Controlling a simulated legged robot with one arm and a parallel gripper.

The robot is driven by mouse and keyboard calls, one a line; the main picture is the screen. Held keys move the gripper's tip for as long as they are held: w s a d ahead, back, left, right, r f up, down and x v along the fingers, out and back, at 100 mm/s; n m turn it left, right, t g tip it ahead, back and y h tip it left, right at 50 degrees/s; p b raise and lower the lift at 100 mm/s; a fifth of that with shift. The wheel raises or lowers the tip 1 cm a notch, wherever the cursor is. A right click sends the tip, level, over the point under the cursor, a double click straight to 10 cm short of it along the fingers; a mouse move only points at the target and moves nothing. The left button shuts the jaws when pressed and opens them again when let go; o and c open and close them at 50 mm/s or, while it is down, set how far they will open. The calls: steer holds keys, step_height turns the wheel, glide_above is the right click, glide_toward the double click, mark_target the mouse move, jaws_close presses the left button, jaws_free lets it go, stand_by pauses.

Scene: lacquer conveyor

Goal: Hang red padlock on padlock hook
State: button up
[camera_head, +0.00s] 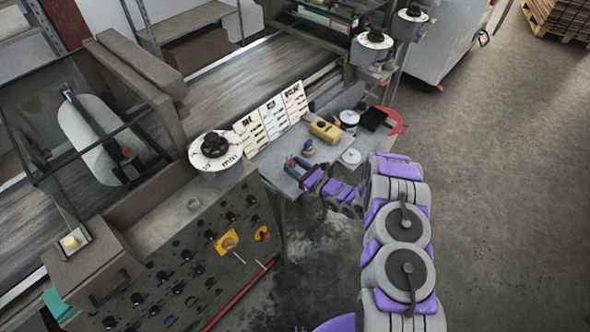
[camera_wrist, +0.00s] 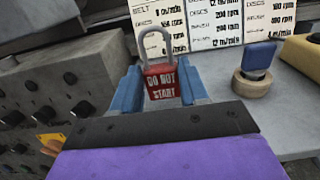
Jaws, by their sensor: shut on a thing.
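The red padlock (camera_wrist: 160,83) stands upright in the wrist view, with its grey shackle up and white "DO NOT START" lettering facing me. My gripper (camera_wrist: 161,92) is shut on it, a blue finger on each side. In the head view my gripper (camera_head: 297,169) is over the near left part of the small grey table; the padlock cannot be made out clearly there. I cannot pick out a padlock hook with certainty in either view.
A panel (camera_head: 190,270) with several black knobs and yellow-backed switches is left of my gripper. White printed cards (camera_head: 271,116) stand behind it. A yellow object (camera_head: 325,130) and white discs lie on the table (camera_head: 335,172). Open floor lies to the right.

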steer(key=s+d+r+p, duration=0.2)
steer(key=s+d, duration=0.7)
steer(key=s, duration=0.4)
steer(key=shift+s+r, duration=0.2)
